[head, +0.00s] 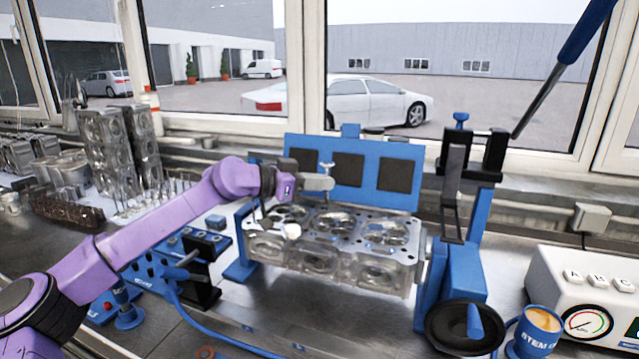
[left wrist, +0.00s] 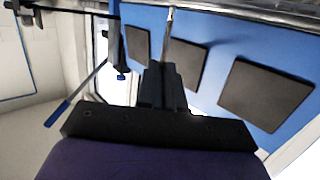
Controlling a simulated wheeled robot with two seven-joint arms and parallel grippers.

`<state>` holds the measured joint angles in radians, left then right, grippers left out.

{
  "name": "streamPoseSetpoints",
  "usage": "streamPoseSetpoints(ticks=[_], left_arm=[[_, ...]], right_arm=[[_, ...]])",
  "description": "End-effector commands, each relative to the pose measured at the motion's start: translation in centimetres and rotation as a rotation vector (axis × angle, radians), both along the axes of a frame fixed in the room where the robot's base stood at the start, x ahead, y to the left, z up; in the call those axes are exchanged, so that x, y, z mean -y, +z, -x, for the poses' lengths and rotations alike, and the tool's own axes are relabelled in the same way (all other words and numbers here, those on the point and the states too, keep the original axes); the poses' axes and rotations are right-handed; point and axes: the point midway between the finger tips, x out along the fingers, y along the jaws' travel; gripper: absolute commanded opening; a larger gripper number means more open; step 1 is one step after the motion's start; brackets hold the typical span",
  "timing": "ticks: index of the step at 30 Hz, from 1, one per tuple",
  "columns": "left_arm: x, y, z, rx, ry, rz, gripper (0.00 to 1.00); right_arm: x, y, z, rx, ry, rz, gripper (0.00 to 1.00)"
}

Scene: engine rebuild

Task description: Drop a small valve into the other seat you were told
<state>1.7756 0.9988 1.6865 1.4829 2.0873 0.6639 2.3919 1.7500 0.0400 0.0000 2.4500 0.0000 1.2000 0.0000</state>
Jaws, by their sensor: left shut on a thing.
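My left gripper (head: 325,183) is shut on a small valve (head: 327,166) above the back part of the cylinder head. The valve looks roughly upright, with its upper end showing above the fingers. In the left wrist view, the closed fingers (left wrist: 164,88) show with a thin shiny valve stem (left wrist: 170,38) beyond them. The metal cylinder head (head: 345,268) sits tilted in a blue stand, with round chambers on its upper face. The valve seats are too small to make out clearly, and I cannot tell whether the valve touches one. My right gripper is out of view.
A blue panel with dark pads (head: 349,171) stands behind the cylinder head. A blue lever press (head: 458,230) stands to its right. A mug (head: 535,335) and a gauge box (head: 590,295) are farther right. A blue fixture (head: 185,262) and upright valves (head: 165,192) are left.

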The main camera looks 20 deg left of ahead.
Motion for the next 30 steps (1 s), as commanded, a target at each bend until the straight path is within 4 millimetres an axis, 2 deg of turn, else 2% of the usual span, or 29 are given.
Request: streamPoseSetpoints(ticks=[20,30], left_arm=[[-0.01,-0.65,0.0,0.0,0.0,0.0,0.0],[0.02,-0.19,0.02,0.0,-0.001,0.0,0.0]], right_arm=[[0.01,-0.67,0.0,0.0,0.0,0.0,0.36],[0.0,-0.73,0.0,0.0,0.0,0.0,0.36]])
